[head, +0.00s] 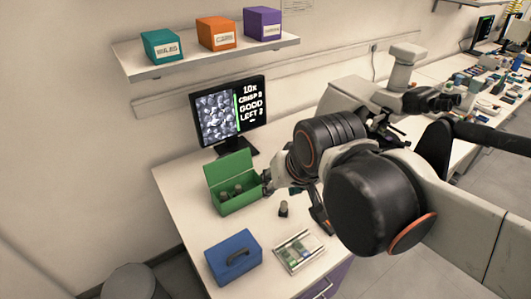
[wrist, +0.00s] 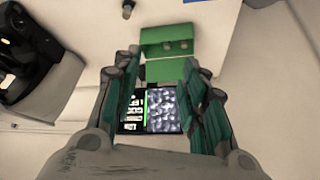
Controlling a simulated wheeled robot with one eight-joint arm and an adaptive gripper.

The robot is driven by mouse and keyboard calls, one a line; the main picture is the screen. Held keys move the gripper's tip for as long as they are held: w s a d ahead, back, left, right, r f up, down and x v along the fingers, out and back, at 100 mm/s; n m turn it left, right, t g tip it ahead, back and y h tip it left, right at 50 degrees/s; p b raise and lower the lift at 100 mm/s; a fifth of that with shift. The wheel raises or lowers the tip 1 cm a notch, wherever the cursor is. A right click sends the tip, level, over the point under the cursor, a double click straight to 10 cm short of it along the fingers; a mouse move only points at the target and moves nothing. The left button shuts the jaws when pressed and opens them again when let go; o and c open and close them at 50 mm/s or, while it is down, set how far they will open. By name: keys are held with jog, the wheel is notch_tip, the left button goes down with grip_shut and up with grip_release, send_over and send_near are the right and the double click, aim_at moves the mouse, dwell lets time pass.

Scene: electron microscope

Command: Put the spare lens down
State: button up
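A small dark lens (head: 283,209) stands upright on the white table, right of the open green box (head: 238,206). In the wrist view the lens (wrist: 128,8) shows at the top edge, beyond my fingertips. Two dark lens-like pieces stand inside the green box; I cannot tell by looks which one is the spare. My gripper (head: 267,184) is by the right side of the green box, partly hidden by my arm. In the wrist view my gripper (wrist: 160,60) has its fingers wide apart with nothing held between them. The green box (wrist: 170,68) shows past the fingertips.
A monitor (head: 229,112) stands behind the green box. A closed blue case (head: 233,257) and a tray of slides (head: 300,251) are at the table's front. The microscope (head: 400,75) stands at the right, partly behind my arm. Bare table surrounds the lens.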

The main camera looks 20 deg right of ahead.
jog(key=s+n, duration=0.2)
jog(key=shift+a+n+t, duration=0.3)
jog(key=shift+a+t, duration=0.1)
jog(key=shift+c, duration=0.5)
dwell(0.5)
